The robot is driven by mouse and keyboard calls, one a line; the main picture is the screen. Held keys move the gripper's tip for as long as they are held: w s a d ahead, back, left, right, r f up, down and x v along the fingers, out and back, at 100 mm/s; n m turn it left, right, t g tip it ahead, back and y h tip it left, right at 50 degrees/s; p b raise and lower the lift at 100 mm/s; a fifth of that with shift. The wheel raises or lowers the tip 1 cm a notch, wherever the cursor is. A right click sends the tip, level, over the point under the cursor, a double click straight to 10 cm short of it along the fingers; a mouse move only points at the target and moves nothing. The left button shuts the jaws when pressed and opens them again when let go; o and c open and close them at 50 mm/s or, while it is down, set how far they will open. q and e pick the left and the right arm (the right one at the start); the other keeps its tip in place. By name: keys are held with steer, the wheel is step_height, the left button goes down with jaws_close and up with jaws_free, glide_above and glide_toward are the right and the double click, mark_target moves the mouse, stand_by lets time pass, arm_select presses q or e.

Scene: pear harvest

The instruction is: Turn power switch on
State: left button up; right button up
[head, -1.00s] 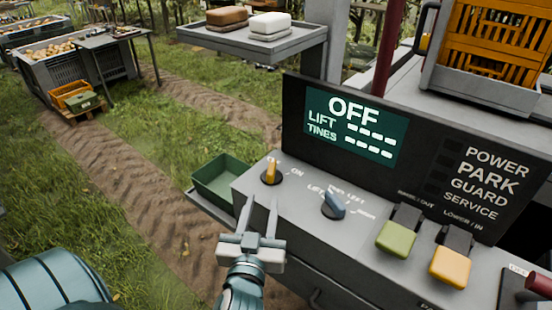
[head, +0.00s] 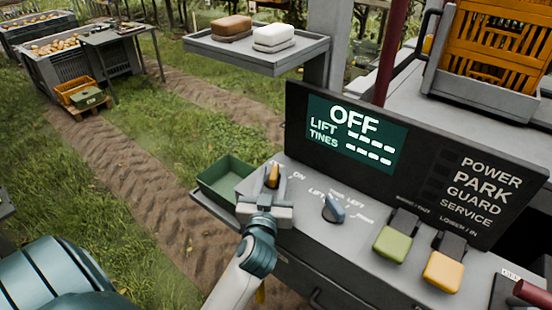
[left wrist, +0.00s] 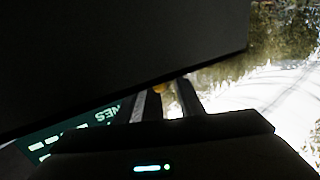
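The power switch (head: 273,173) is a small yellow-orange knob at the left end of the grey control panel (head: 300,240), near an "ON" label. The display (head: 355,137) reads "OFF". My left gripper (head: 275,184) is at the switch with its two fingers apart, one on either side of the knob. I cannot tell whether they touch it. The left wrist view is dark; a bit of orange (left wrist: 159,88) shows between the two fingers (left wrist: 170,102). My right gripper is not in view.
A blue knob (head: 333,209), a green button (head: 392,243) and a yellow button (head: 443,271) sit to the right on the panel. A green bin (head: 215,183) stands just left of it. A shelf (head: 255,58) with two blocks is above. An orange crate (head: 495,45) is at upper right.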

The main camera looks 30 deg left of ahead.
mark_target(276, 163)
arm_select(q)
steer(key=p+x, duration=0.1)
steer(key=x, duration=0.4)
steer(key=shift+w+a, duration=0.15)
steer(key=shift+w, duration=0.2)
jaws_close()
